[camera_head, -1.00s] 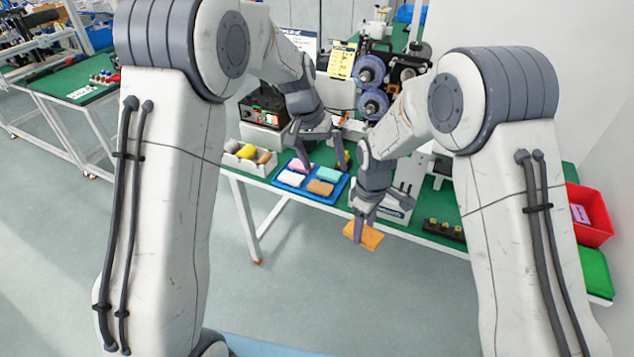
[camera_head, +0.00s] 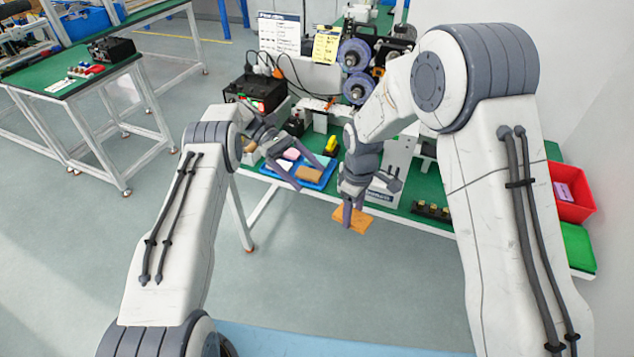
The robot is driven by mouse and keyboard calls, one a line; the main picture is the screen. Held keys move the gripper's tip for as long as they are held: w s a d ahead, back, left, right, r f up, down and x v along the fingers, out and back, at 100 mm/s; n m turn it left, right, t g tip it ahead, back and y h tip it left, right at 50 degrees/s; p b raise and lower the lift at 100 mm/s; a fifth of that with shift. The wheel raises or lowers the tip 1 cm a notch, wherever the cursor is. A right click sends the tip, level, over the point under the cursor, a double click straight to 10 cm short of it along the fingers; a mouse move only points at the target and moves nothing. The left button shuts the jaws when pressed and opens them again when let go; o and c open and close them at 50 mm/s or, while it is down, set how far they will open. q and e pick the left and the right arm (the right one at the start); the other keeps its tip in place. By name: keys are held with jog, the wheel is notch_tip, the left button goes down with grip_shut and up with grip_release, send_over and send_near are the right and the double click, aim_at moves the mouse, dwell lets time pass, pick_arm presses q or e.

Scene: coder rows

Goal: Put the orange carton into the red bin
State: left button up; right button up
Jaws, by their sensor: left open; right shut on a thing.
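The orange carton (camera_head: 356,222) is a flat orange block held in front of the table's near edge. My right gripper (camera_head: 347,215) is shut on it, with the fingers coming down from above. The red bin (camera_head: 573,205) stands at the right end of the table, with a purple item (camera_head: 564,191) inside. The carton is well to the left of the bin. My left gripper (camera_head: 314,176) is open and empty, in front of the blue tray (camera_head: 322,181).
The blue tray holds several coloured blocks, including a brown one (camera_head: 309,174). A green bin (camera_head: 577,247) lies in front of the red bin. A black machine (camera_head: 262,91) and purple-grey rollers (camera_head: 355,55) stand at the back. My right arm covers part of the table's right side.

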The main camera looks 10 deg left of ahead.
pick_arm(q)
jog(key=x, duration=1.1)
jog(key=shift+s+d+f, duration=0.15)
jog(key=shift+s+d, duration=0.05)
jog(key=shift+d, duration=0.1)
jog(key=c, duration=1.4)
pick_arm(e)
jog(key=o, duration=1)
